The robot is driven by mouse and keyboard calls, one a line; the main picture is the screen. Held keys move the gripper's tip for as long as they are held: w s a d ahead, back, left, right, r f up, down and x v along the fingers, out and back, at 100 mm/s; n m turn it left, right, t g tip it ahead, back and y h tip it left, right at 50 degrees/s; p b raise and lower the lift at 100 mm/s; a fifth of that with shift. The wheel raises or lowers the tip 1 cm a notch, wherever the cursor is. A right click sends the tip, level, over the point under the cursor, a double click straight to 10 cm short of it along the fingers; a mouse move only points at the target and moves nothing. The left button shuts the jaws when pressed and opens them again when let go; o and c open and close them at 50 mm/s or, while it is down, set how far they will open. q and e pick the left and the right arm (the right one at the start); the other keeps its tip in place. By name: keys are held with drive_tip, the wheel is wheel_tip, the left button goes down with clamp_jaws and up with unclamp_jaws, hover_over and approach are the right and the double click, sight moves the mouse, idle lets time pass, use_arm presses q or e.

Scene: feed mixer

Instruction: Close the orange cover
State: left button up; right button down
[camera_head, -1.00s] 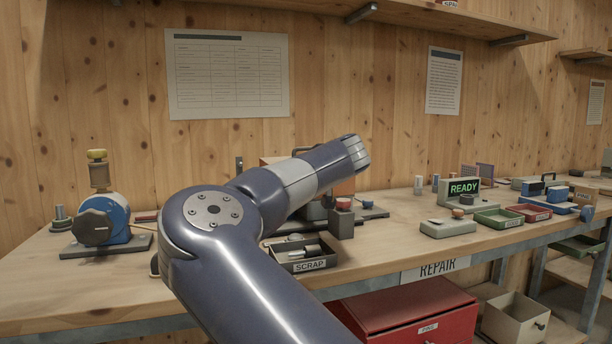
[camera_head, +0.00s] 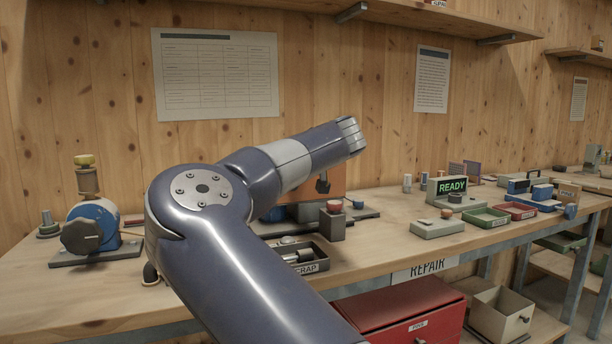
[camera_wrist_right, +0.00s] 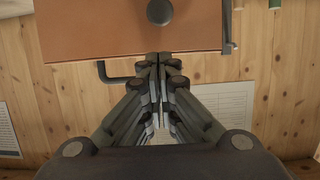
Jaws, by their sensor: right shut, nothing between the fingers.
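The orange cover (camera_head: 336,182) shows partly in the head view, with a dark knob (camera_head: 322,185) on its face. It appears to stand raised behind my right arm, which hides much of it. In the right wrist view the cover (camera_wrist_right: 100,25) is a flat orange panel across the top, with the round dark knob (camera_wrist_right: 160,12) near its middle. My right gripper (camera_wrist_right: 160,60) is shut and empty, its fingertips at the panel's lower edge in the picture. I cannot tell whether they touch it. My left gripper is in neither view.
A scrap tray (camera_head: 318,268) and a grey block with a red top (camera_head: 332,222) stand by the cover. A blue machine (camera_head: 92,228) stands at the left. The READY display (camera_head: 452,186) and several small trays are at the right. A red cabinet (camera_head: 400,310) is below.

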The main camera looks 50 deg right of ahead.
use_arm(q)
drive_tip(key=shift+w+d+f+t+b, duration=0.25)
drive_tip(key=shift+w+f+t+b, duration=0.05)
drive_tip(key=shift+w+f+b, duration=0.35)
use_arm(e)
drive_tip(key=s+a+f, duration=0.4)
drive_tip(key=s, duration=0.3)
drive_tip(key=shift+s+a, duration=0.3)
drive_tip(key=shift+s, duration=0.05)
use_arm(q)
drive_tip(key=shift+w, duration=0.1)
